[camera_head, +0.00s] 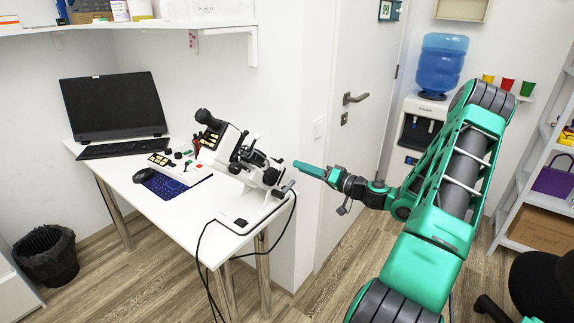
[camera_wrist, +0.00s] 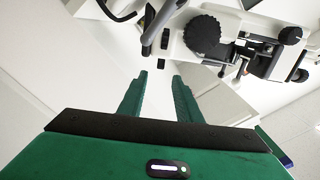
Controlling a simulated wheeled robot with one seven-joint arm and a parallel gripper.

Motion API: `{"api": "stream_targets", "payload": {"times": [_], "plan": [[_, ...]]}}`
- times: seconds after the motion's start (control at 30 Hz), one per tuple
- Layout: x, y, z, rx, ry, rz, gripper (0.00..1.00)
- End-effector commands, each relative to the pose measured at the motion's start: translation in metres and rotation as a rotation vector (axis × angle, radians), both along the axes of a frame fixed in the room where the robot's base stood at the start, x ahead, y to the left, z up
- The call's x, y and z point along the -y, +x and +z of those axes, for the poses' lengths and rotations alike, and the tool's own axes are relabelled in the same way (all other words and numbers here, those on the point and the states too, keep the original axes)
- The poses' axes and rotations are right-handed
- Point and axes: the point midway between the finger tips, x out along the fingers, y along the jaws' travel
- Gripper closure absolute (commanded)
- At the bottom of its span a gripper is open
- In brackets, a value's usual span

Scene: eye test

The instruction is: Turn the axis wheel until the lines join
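A white and black eye-test instrument (camera_head: 234,145) with a black eyepiece stands on the white table's right part. In the wrist view a large black ribbed knob (camera_wrist: 203,36) shows on its white body; I cannot tell for sure whether this is the axis wheel. Smaller black knobs (camera_wrist: 290,35) show to its right. My gripper (camera_head: 296,164) is just right of the instrument in the head view. In the wrist view my gripper (camera_wrist: 159,75) has its two green fingers apart, with nothing between them, below and left of the ribbed knob. The lines are not visible.
The white table (camera_head: 190,212) also holds a monitor (camera_head: 113,105), a keyboard (camera_head: 122,148), a mouse (camera_head: 144,175) and a blue patterned pad (camera_head: 172,186). Black cables (camera_head: 207,262) hang off its right edge. A door (camera_head: 352,70) and a water cooler (camera_head: 430,110) stand behind my arm.

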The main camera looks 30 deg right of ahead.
Motion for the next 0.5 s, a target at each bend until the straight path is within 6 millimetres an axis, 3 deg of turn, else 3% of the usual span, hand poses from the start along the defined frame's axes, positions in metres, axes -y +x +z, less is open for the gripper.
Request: {"api": "stream_targets", "payload": {"times": [0.2,0.5], "plan": [[-0.015,0.037,0.001,0.003,-0.001,0.002,0.69],[-0.023,0.062,0.000,0.001,0.000,0.000,0.69]]}}
